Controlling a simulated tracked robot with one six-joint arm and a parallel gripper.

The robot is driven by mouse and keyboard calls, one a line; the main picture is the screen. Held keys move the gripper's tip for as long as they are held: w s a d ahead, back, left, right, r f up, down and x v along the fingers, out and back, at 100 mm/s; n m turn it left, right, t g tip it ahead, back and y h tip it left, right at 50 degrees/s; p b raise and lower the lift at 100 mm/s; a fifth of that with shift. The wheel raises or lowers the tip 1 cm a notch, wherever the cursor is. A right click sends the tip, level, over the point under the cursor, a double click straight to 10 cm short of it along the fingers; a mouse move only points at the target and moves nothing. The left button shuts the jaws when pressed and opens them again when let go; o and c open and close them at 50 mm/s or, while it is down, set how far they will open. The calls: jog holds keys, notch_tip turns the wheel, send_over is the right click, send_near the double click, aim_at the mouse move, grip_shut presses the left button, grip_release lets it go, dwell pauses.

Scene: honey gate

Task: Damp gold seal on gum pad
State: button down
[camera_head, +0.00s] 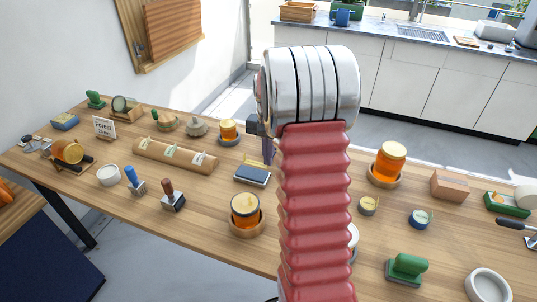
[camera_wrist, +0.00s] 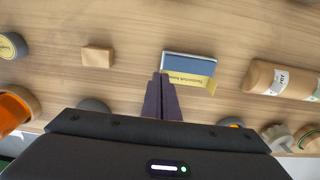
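The gum pad (camera_head: 252,174) is a low tray with a blue-grey top, left of my arm on the table; its blue surface also shows in the wrist view (camera_wrist: 190,62). The gold seal (camera_wrist: 190,76) is a thin yellow strip with dark lettering, along the pad's near side in the wrist view. My gripper (camera_wrist: 161,76) has its dark fingers together at the strip's left end, gripping it. In the head view the gripper (camera_head: 265,150) is just above the pad's far side, partly hidden by my arm. Whether the strip touches the pad, I cannot tell.
A wooden label holder (camera_head: 175,154) lies left of the pad. A honey jar (camera_head: 245,208) stands in front, another (camera_head: 228,130) behind. A blue-handled stamp (camera_head: 134,179) and a brown-handled stamp (camera_head: 171,195) stand left. A small wooden block (camera_wrist: 98,56) is near the pad.

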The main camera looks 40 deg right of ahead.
jog(key=shift+f, duration=2.15)
jog(key=shift+f, duration=0.4)
notch_tip(320, 180, up, 7)
dwell(0.9)
